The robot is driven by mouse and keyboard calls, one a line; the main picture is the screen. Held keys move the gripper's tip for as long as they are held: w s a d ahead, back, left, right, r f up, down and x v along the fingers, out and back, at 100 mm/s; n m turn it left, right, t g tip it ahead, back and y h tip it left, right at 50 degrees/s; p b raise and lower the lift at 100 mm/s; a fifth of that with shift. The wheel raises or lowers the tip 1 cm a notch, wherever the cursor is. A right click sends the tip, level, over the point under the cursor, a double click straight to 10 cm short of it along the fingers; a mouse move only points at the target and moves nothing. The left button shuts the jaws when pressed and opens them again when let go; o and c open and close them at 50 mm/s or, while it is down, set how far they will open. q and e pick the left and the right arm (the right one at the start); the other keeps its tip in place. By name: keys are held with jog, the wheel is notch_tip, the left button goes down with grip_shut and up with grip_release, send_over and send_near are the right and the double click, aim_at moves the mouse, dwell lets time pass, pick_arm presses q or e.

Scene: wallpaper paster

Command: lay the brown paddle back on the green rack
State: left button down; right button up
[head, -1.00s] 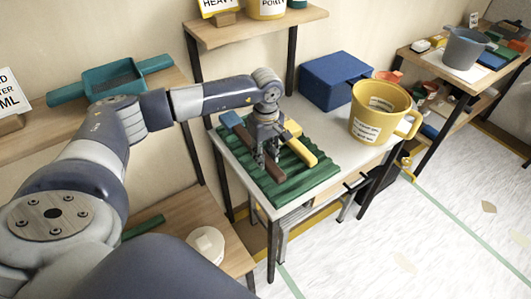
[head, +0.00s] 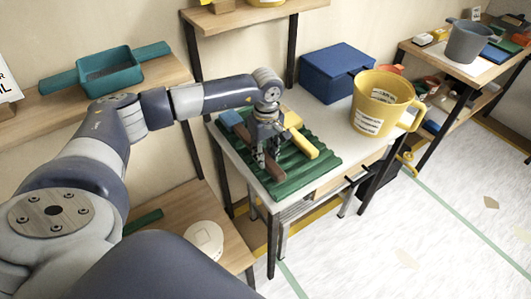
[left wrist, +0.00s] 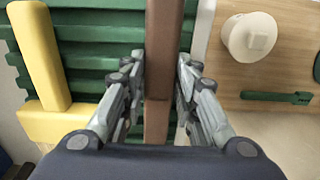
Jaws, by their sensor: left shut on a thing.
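The brown paddle (head: 274,171) shows as a bar over the green ridged rack (head: 310,174) on the grey table. My left gripper (head: 264,160) points down over the rack and is shut on the paddle. In the left wrist view the brown paddle (left wrist: 164,35) runs between the fingers of my left gripper (left wrist: 162,75), along the edge of the rack (left wrist: 95,60). I cannot tell whether the paddle touches the rack. The gripper hides part of it. My right gripper is not in view.
A yellow paddle (head: 302,144) lies on the rack beside the gripper, and a blue block (head: 230,118) at its back left. A yellow jug (head: 380,105) and a blue box (head: 335,78) stand to the right. A teal tray (head: 108,72) sits on the left shelf.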

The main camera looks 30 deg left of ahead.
pick_arm(q)
jog(key=shift+f+b, duration=0.5)
jog(key=shift+f, duration=0.15)
jog(key=c, duration=1.2)
grip_release()
notch_tip(320, 180, up, 12)
jog(key=shift+r, duration=0.1)
